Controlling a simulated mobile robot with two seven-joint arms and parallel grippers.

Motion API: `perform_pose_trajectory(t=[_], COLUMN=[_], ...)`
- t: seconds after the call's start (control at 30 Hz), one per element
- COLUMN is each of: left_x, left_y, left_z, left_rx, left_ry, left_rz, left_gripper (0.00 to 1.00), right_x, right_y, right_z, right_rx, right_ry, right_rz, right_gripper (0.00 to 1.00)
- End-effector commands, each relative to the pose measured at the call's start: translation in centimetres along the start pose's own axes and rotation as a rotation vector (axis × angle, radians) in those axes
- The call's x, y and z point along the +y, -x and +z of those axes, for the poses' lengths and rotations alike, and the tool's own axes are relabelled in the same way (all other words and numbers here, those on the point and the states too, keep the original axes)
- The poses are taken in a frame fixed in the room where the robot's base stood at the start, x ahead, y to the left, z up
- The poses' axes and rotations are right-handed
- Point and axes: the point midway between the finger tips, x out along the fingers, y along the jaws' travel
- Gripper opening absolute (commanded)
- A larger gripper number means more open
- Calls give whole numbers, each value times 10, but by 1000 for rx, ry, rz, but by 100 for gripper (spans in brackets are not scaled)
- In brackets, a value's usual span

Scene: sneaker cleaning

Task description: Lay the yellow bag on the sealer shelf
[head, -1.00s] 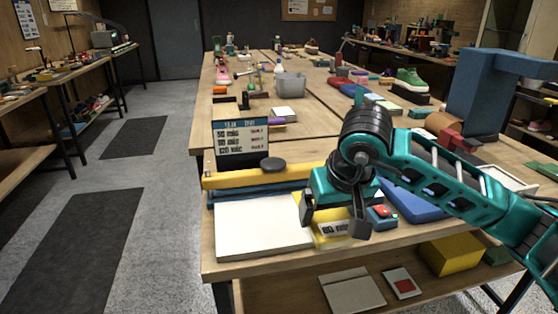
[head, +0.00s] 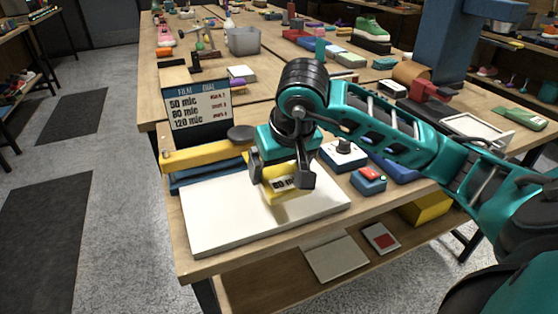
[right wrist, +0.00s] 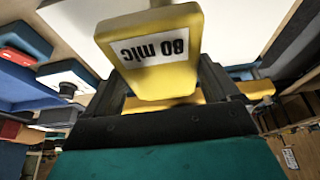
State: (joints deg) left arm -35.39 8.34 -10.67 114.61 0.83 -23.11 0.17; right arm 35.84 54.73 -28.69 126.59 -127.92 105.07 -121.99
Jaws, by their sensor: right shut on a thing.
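The yellow bag (head: 284,195), with an "80 mic" label, is between the fingers of my right gripper (head: 282,182). The gripper is shut on it. In the right wrist view the bag (right wrist: 150,55) fills the space between the fingers, its label upside down. The sealer has a white shelf (head: 225,220) in front and a yellow bar (head: 208,155) behind it. The bag is over the right-hand part of the shelf, seemingly a little above it with a shadow below. My left gripper is not in view.
A dark film dial sign (head: 197,112) stands behind the sealer. A blue box with a red button (head: 368,179) and a blue-and-white box with a black knob (head: 343,153) sit to its right. The left part of the shelf is clear.

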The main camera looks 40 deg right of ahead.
Motion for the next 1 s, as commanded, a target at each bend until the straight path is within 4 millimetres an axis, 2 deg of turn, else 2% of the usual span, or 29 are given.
perform_pose_trajectory(t=[0.03,0.43,0.97,1.0], left_x=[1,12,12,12], left_y=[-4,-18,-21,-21], left_z=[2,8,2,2], left_rx=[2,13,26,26], left_ry=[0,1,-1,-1], left_rz=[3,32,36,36], left_gripper=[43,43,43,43], right_x=[0,0,0,0], right_y=[-9,-42,-48,-48], right_z=[4,17,20,20], right_rx=[-3,1,0,0], right_ry=[0,1,0,0], right_rz=[0,1,0,0], right_gripper=[58,58,58,91])
